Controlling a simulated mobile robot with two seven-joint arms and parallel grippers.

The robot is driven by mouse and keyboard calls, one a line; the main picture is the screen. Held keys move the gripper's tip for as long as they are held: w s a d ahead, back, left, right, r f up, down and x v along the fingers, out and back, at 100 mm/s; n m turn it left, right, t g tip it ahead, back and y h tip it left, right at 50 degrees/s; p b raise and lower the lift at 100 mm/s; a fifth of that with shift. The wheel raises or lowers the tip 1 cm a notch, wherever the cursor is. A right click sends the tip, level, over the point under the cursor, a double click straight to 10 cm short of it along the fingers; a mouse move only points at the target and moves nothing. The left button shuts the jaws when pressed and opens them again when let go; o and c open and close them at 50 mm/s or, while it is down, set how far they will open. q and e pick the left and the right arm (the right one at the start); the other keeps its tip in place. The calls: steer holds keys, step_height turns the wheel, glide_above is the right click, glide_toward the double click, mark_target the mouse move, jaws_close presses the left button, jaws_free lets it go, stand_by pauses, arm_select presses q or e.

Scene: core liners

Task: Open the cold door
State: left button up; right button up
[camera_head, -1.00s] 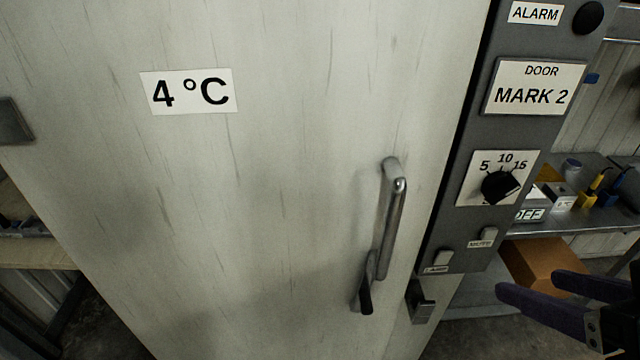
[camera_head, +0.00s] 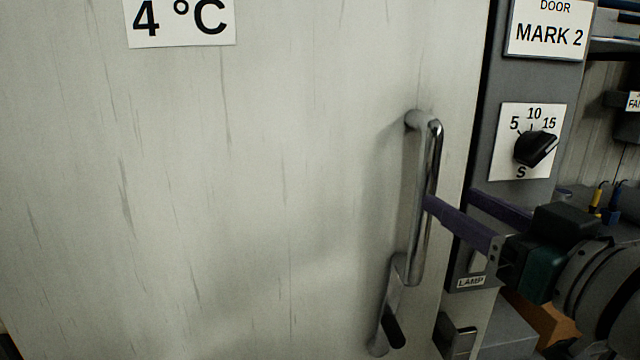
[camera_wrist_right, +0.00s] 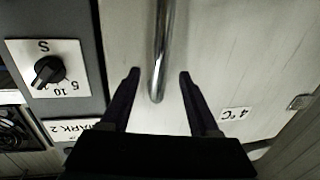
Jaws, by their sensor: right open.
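The cold door (camera_head: 250,200) is a large pale panel marked 4 °C and looks shut. Its upright metal handle (camera_head: 421,205) stands near the door's right edge, with a dark-tipped lever (camera_head: 391,322) at its lower end. My right gripper (camera_head: 448,198) comes in from the right at the handle's mid height. In the right wrist view, its two dark fingers (camera_wrist_right: 158,80) are open, one on each side of the handle bar (camera_wrist_right: 160,50). I cannot tell whether either finger touches the bar. My left gripper is not in view.
A dark control panel beside the door carries a dial (camera_head: 534,148) and a DOOR MARK 2 sign (camera_head: 547,30). A latch catch (camera_head: 458,338) sits on the frame below. An orange-brown box (camera_head: 545,318) and a cluttered bench are at right, behind my arm.

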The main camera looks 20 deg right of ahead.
mark_target(433, 189)
steer(key=w, duration=0.6)
steer(key=shift+w+d, duration=0.1)
steer(key=shift+w, duration=0.25)
jaws_close()
stand_by(1.1)
